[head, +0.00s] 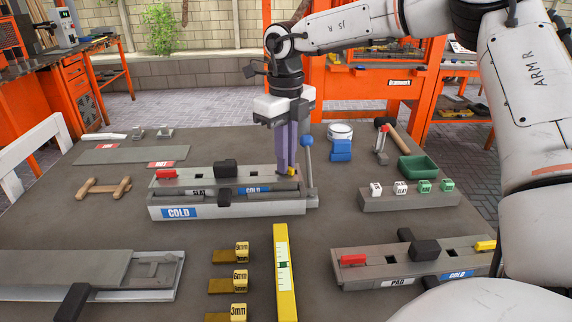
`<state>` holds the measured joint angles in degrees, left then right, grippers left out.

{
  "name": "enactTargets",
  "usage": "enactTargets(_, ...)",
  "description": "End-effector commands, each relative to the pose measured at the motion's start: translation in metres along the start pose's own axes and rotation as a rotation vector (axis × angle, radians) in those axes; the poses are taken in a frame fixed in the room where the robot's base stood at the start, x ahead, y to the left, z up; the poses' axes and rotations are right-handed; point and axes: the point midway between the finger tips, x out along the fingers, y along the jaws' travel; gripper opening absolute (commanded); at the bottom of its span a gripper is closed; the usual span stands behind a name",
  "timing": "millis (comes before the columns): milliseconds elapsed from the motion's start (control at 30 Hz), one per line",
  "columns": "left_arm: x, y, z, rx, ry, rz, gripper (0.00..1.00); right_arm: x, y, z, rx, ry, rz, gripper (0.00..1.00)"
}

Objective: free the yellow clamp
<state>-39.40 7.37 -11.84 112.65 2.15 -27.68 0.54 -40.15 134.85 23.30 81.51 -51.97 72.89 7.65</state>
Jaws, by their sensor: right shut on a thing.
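My right gripper (287,170) reaches down from above with its purple fingers close together. It is shut on a small yellow clamp (292,172) at the right end of the back fixture. The fingers hide most of this clamp. The fixture (225,207) is a long grey block with a COLD label, a red clamp (166,175) at its left end and a black block (224,168) in the middle. A second yellow clamp (486,245) sits at the right end of another fixture (400,275) at the front right. My left gripper is not in view.
A blue-knobbed lever (308,155) stands just right of my fingers. Blocks on a grey rail (408,201), a green tray (418,168) and a mallet (394,138) lie to the right. A yellow level (284,275) and yellow gauges (240,281) lie in front.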

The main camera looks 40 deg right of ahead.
Motion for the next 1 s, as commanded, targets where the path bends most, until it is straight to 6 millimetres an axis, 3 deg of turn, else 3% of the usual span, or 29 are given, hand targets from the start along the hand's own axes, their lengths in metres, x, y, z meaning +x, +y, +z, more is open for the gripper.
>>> enactTargets(100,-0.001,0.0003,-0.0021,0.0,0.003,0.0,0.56,0.0,-0.0002,-0.0002,-0.085,0.001,0.0,0.0)
enactTargets(433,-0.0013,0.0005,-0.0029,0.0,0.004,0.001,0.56,-0.0001,-0.0003,-0.0002,-0.128,0.001,0.0,0.0)
enactTargets(733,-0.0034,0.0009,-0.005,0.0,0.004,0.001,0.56,-0.0002,-0.0002,-0.0003,-0.479,0.0,0.001,0.0)
enactTargets(1000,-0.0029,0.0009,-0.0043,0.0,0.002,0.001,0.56,0.0001,-0.0002,-0.0002,-0.515,0.0,0.0,0.0)
